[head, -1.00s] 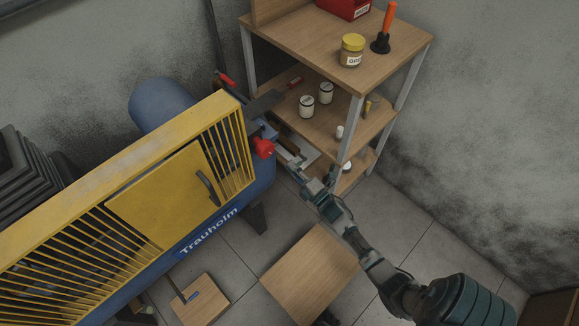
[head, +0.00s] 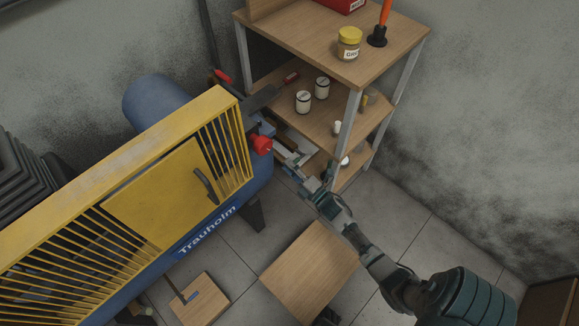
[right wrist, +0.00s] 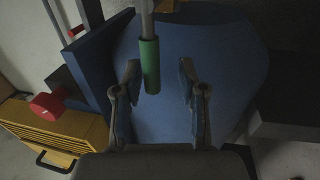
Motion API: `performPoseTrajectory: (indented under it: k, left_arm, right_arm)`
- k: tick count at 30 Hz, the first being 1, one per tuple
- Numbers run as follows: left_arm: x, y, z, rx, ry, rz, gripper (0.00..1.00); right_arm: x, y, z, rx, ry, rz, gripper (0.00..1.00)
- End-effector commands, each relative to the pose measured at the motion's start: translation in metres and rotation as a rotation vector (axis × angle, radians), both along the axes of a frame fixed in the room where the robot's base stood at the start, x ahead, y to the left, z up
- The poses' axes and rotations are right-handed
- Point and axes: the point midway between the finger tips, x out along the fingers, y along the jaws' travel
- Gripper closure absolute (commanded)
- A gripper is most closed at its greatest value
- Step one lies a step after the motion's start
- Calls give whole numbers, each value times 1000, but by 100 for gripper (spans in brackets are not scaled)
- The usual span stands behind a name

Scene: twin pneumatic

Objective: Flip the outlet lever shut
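A lever with a green grip (right wrist: 150,65) on a grey metal rod shows in the right wrist view. It hangs between the two fingers of my right gripper (right wrist: 158,82), with gaps on both sides. The gripper is open, and the blue tank end (right wrist: 225,70) lies behind it. In the head view my right gripper (head: 284,156) is at the right end of the yellow-and-blue compressor (head: 225,235), close to a red knob (head: 261,145). I cannot make out the green grip there. My left gripper is not in view.
A wooden shelf unit (head: 300,45) with jars stands close behind my right gripper. A red-handled lever (head: 222,77) is at the compressor's far end.

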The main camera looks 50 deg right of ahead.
Motion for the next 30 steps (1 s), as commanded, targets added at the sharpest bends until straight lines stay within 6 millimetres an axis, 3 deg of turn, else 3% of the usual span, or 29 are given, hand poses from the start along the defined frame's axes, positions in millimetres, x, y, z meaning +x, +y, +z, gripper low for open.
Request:
performPoseTrajectory:
  k: [8, 21, 30]
  left_arm:
    - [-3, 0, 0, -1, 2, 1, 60]
    - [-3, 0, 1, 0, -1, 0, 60]
    - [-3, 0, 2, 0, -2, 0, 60]
  right_arm:
    - [-14, 0, -2, 1, -2, -2, 59]
    - [-101, 11, -21, 1, 1, 0, 59]
    - [-117, 13, -24, 0, 0, 0, 59]
